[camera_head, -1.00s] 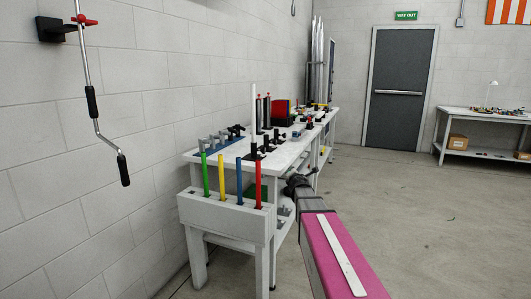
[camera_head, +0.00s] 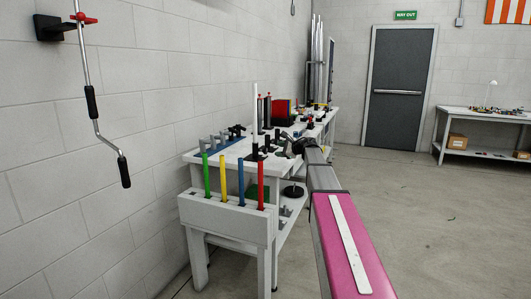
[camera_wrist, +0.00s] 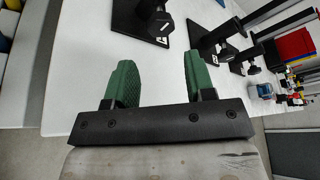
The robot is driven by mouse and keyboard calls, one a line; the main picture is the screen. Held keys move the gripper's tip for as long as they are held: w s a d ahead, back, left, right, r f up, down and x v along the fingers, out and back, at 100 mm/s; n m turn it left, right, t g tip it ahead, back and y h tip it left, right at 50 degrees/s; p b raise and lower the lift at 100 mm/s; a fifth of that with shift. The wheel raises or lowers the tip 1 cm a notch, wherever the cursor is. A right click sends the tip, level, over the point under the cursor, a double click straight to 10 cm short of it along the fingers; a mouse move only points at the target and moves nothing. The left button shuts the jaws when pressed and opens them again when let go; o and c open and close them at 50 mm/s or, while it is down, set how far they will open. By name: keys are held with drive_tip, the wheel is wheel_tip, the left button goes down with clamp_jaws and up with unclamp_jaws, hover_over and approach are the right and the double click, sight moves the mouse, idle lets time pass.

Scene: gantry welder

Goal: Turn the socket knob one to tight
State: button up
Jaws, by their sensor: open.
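My gripper (camera_wrist: 160,66) is open and empty, its two green pads spread apart over the white bench top (camera_wrist: 90,110). Ahead of the pads, near the top of the wrist view, a black knob (camera_wrist: 160,26) with a small white mark sits on a black plate. Two similar black fixtures with knobs (camera_wrist: 225,52) stand to its right. I cannot read which mark is one. In the head view my gripper (camera_head: 297,146) is at the bench's right edge, beside the row of black fixtures (camera_head: 255,152). No contact with a knob shows.
Green, yellow, blue and red rods (camera_head: 241,181) stand in a white rack at the bench's near end. A red bin (camera_wrist: 294,45) and small parts lie farther along the bench. A crank handle (camera_head: 104,130) hangs on the left wall.

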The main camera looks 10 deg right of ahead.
sight(267, 150)
drive_tip(key=x, duration=1)
drive_tip(key=c, duration=0.7)
